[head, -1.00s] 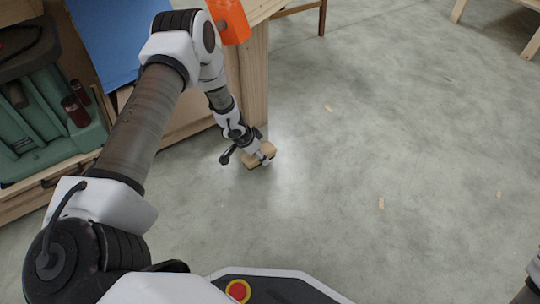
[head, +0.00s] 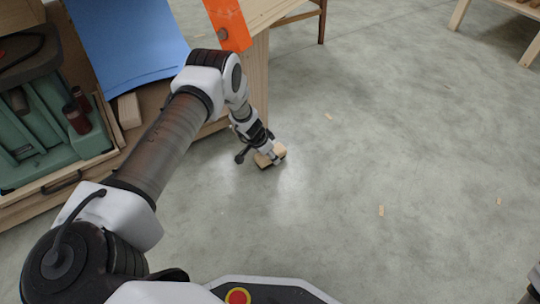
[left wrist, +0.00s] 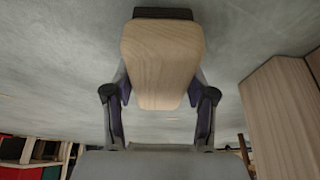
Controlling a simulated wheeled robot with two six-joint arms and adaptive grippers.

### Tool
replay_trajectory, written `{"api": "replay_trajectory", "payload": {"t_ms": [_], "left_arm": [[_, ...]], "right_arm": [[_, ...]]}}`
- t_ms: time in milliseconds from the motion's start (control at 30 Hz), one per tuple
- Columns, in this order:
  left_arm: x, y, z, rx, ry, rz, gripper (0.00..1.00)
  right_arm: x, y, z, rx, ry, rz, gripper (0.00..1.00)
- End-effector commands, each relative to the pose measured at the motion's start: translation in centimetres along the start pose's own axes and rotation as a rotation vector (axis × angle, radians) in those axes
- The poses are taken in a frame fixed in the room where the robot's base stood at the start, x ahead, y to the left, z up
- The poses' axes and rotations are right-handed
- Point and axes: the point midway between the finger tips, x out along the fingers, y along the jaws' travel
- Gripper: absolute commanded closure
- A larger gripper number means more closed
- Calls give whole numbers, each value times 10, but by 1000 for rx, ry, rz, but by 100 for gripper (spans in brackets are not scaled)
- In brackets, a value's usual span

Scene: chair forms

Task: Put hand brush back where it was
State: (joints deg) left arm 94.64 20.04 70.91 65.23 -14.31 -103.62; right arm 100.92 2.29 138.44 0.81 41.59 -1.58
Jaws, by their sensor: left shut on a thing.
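The hand brush (head: 264,158) shows as a pale wooden block with a dark edge, held out over the floor beside the bench. My left gripper (head: 270,150) is shut on it. In the left wrist view the wooden body of the brush (left wrist: 160,60) lies between the two fingers of my left gripper (left wrist: 160,98), with a dark strip at its far end. I cannot tell its exact height above the floor.
A wooden workbench (head: 258,85) with an orange tool (head: 227,22) and a blue sheet (head: 125,40) stands at the upper left. A drawer with green cases (head: 45,125) is at the left. Small wood chips (head: 381,210) lie on the otherwise clear floor at right.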

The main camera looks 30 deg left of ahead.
Motion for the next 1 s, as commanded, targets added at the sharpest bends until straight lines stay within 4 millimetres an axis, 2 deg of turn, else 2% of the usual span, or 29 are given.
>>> {"api": "replay_trajectory", "payload": {"t_ms": [467, 500, 533, 867, 1000], "left_arm": [[10, 0, 5, 0, -1, 0, 82], [10, 0, 4, 0, -1, 0, 30], [10, 0, 4, 0, -1, 0, 20], [8, 0, 4, -1, -1, 0, 19], [-9, 0, 0, -2, 0, 0, 19]], "right_arm": [[-1, 0, 0, 0, -1, 0, 60], [-1, 0, 0, 0, -1, 0, 60], [-1, 0, 0, 0, -1, 0, 60], [-1, 0, 0, 0, -1, 0, 60], [-6, 0, 0, 1, -3, 0, 60]]}}
